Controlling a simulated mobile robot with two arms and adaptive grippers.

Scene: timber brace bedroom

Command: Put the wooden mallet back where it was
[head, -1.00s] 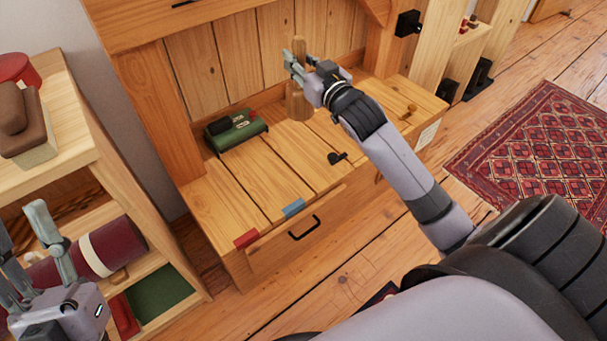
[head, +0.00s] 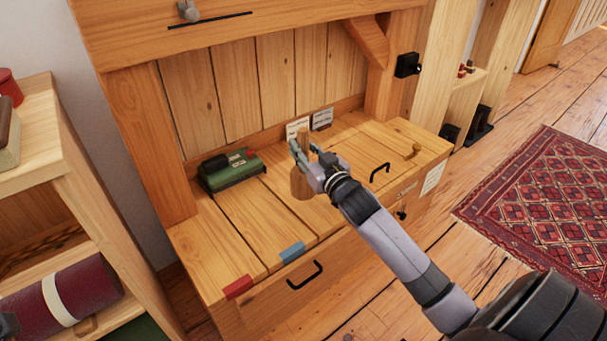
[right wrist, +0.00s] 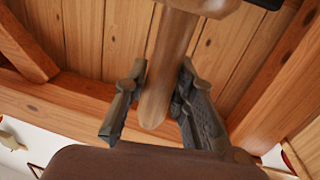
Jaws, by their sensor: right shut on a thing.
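The wooden mallet (head: 301,184) is upright over the timber bench top (head: 230,235), handle up and wider head down. My right gripper (head: 307,164) is shut on its handle. In the right wrist view the handle (right wrist: 160,85) passes between the two fingers (right wrist: 158,105). I cannot tell whether the head touches the bench top. Two small white labels (head: 297,128) stand behind the mallet at the back of the bench. Only a dark sliver at the lower left edge of the head view may be my left gripper (head: 8,325); its fingers are hidden.
A green and black case (head: 232,170) lies left of the mallet. A black handle (head: 380,171) and a brass-coloured piece (head: 414,151) are on the bench to the right. Red (head: 238,287) and blue (head: 292,252) pieces mark the front edge. A shelf (head: 62,170) stands left.

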